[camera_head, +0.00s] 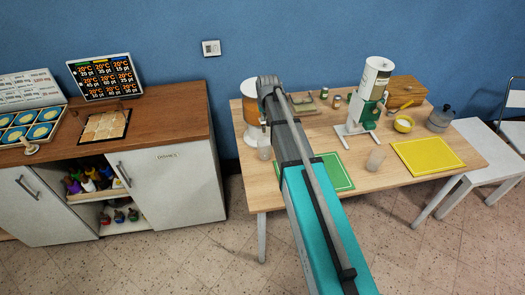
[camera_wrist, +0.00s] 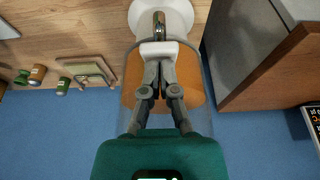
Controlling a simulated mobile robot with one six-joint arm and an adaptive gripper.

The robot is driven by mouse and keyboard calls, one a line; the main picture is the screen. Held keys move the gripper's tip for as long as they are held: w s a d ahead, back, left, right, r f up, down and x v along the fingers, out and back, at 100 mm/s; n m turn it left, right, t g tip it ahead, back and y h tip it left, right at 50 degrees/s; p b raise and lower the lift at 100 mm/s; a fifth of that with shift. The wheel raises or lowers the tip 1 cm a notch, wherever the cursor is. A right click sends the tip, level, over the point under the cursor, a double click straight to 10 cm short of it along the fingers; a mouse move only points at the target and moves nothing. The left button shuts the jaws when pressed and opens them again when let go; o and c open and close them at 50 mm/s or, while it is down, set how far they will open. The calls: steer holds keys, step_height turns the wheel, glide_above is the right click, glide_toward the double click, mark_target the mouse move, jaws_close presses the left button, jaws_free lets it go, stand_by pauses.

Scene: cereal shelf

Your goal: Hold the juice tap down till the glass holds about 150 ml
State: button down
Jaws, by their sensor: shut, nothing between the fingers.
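A white tap-like piece with a metal part (camera_wrist: 159,22) shows just beyond my fingertips. My gripper (camera_wrist: 160,66) is shut and empty, its tips at or very near that white piece; contact is unclear. In the head view my arm hides part of the dispenser and the tap.
Another glass (camera_head: 376,159) stands between a green mat (camera_head: 335,174) and a yellow mat (camera_head: 427,155). A wooden cabinet (camera_head: 180,103) is at the left, across a gap.

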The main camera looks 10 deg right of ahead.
steer(key=shift+s+f, duration=0.1)
steer(key=shift+f, duration=0.25)
steer(key=shift+s+f+b, duration=0.25)
steer(key=shift+f+b, duration=0.4)
steer(key=shift+b, duration=0.25)
steer(key=shift+r, duration=0.1)
stand_by(2.1)
stand_by(3.5)
steer(key=shift+r+p, duration=1.4)
steer(key=shift+p, duration=0.1)
